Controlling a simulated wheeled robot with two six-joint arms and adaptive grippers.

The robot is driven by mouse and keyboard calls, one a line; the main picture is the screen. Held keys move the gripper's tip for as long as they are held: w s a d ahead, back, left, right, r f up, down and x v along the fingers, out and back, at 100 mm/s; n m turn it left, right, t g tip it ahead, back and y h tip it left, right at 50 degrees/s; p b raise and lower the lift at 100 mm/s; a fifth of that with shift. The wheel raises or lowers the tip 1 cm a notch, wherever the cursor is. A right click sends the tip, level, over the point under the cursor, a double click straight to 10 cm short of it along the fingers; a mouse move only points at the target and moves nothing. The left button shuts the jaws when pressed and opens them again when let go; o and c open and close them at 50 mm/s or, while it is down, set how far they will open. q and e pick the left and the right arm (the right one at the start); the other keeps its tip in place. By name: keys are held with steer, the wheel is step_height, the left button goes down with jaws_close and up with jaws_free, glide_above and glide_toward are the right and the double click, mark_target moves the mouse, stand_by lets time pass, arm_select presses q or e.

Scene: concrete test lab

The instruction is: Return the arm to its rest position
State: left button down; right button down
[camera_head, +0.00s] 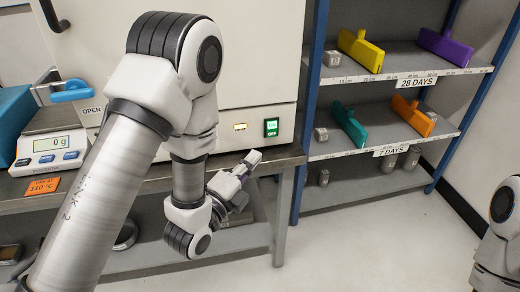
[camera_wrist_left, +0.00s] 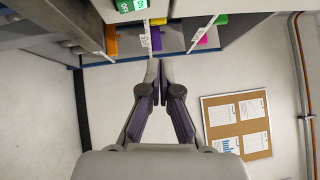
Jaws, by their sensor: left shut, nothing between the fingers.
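My left arm comes in from the left in the head view and bends down in front of the bench. Its left gripper (camera_head: 250,160) points up and to the right, in front of the bench edge, near the oven's green switch. In the left wrist view the left gripper (camera_wrist_left: 160,82) has its two fingertips together with nothing between them. It is clear of the bench and shelves. Part of my right arm shows at the right edge of the head view; its gripper is out of frame.
A bench (camera_head: 160,180) carries a white oven (camera_head: 250,60) and a scale (camera_head: 48,147) reading 0 g. A blue-framed shelf rack (camera_head: 400,75) holds coloured pieces and grey blocks. The floor (camera_head: 360,240) before the rack is clear. A corkboard (camera_wrist_left: 238,113) hangs on a wall.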

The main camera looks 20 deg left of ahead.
arm_select(q)
steer(key=shift+f, duration=0.15)
steer(key=s+a+f+n+g+y, duration=0.1)
steer(key=s+f+n+g, duration=0.35)
steer(key=f, duration=0.65)
steer(key=s+a+f+n+g+y, duration=0.1)
steer(key=s+a+f+n+g, duration=0.2)
steer(key=s+f, duration=0.5)
steer(key=s+f+n+g+y, duration=0.1)
steer(key=s+f+n+g, duration=0.4)
steer(key=f, duration=0.8)
steer(key=s+a+f+n+g, duration=0.1)
steer(key=s+f+n+g, duration=0.2)
steer(key=s+n+g, duration=0.5)
step_height(320, 180, up, 16)
steer(key=n+t+y+p, duration=0.1)
steer(key=p, duration=1.3)
steer(key=shift+s+f+t+p, duration=0.2)
steer(key=shift+s+t+p, duration=0.15)
steer(key=shift+p, duration=0.05)
